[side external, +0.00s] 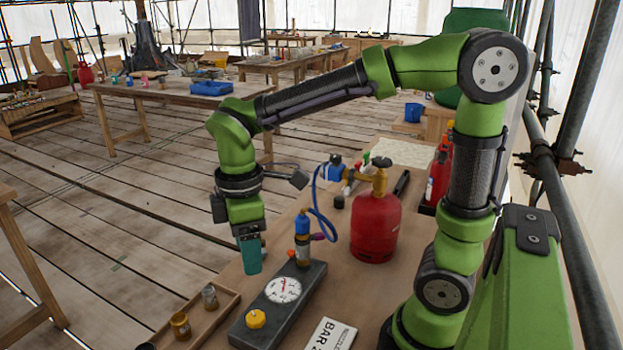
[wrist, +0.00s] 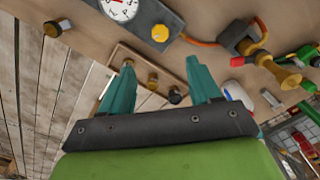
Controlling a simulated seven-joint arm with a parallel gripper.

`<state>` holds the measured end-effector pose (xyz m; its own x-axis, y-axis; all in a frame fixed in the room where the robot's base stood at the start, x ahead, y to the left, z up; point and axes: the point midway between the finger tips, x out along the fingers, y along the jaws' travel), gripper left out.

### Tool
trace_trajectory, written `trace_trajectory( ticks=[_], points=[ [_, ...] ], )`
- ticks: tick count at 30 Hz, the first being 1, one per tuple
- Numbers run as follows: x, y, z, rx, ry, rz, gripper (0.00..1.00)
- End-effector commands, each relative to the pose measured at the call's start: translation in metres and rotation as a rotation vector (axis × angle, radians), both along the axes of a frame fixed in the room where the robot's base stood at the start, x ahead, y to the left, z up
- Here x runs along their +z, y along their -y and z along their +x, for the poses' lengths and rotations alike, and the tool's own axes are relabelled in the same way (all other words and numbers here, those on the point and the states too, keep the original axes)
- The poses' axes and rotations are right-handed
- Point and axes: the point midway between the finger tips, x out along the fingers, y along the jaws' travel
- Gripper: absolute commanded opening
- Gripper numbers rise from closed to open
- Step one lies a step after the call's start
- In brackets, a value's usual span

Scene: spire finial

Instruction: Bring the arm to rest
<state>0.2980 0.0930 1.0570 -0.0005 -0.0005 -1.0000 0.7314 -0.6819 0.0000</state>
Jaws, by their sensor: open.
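My gripper (side external: 250,255) has teal fingers and points down near the left edge of the workbench (side external: 340,290), beside the grey gauge block. In the wrist view my gripper (wrist: 160,66) shows two fingers spread apart with nothing held between them. Beyond the fingers lies a shallow wooden tray (wrist: 121,53) with small brass and dark fittings. My arm is raised and bent, reaching from its base at the right over the bench.
The grey block (side external: 262,322) carries a white dial (side external: 283,290) and a yellow knob (side external: 256,319). A red gas cylinder (side external: 375,228) with a brass valve and blue hose (side external: 320,215) stands behind. A lettered sign (side external: 332,335) lies in front. Scaffold poles (side external: 575,240) rise at right.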

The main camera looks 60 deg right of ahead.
Motion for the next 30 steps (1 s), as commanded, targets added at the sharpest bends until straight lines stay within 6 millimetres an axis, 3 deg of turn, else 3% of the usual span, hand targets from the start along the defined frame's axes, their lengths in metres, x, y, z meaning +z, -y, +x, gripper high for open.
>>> trace_trajectory(
  ticks=[6,19,23,30],
  points=[
    [0.013,0.000,0.000,0.000,0.000,0.000,0.63],
    [0.011,-0.001,0.003,-0.075,0.017,0.006,0.63],
    [0.004,0.005,-0.001,-0.275,0.065,0.040,0.63],
    [0.015,0.035,-0.028,-0.821,0.274,0.243,0.63]
  ],
)
